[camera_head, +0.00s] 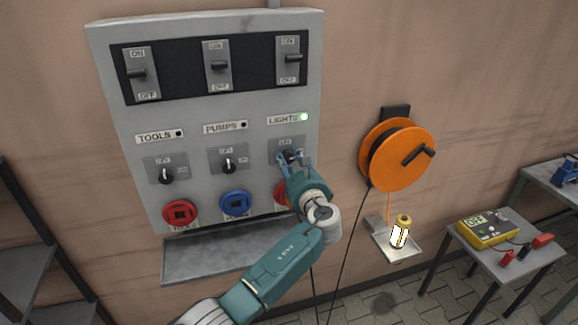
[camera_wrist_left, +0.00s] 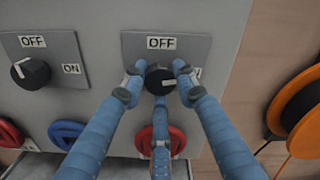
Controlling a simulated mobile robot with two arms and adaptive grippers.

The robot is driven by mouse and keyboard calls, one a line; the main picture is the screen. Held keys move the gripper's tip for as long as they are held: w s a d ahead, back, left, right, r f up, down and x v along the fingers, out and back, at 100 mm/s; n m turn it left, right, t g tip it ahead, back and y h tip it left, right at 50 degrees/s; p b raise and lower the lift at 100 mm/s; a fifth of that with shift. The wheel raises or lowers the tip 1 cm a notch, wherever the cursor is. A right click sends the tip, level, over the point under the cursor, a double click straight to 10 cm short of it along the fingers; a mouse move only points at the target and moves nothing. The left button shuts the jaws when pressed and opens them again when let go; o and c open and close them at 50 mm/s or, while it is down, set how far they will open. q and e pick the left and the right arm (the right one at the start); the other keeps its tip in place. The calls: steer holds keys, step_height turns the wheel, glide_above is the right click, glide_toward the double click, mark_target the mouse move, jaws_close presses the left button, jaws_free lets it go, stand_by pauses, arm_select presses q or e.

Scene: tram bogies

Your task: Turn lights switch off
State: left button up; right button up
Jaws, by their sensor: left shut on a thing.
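The lights switch is a black rotary knob (camera_wrist_left: 158,79) under an OFF label, with ON to its right, in the left wrist view. In the wrist view the blue fingers of my left gripper (camera_wrist_left: 158,84) are closed around the knob, one on each side and one below. The knob's white mark points to the right, toward ON. My right gripper is not in view.
The grey panel (camera_head: 110,80) also has TOOLS (camera_head: 166,175) and PUMPS (camera_head: 228,165) knobs, lever breakers above and red and blue sockets below. A shelf (camera_head: 215,260) juts out underneath. An orange cable reel (camera_head: 400,160) and a small table (camera_head: 510,255) stand to the right.

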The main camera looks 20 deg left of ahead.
arm_select(q)
steer(key=n+b, duration=1.3)
steer(key=b, duration=0.2)
steer(key=shift+f+b, duration=0.2)
steer(key=shift+b, duration=0.15)
steer(key=shift+r+n+b, duration=0.15)
steer(key=shift+n+b, duration=0.95)
steer(key=shift+n, duration=0.3)
steer(key=o, duration=1.1)
steer(key=shift+a, duration=0.1)
steer(key=shift+o, duration=0.2)
steer(key=shift+s, duration=0.1)
steer(key=shift+s+d, duration=0.25)
steer(key=shift+d, duration=0.1)
steer(key=v, duration=0.6)
steer(key=shift+s, duration=0.3)
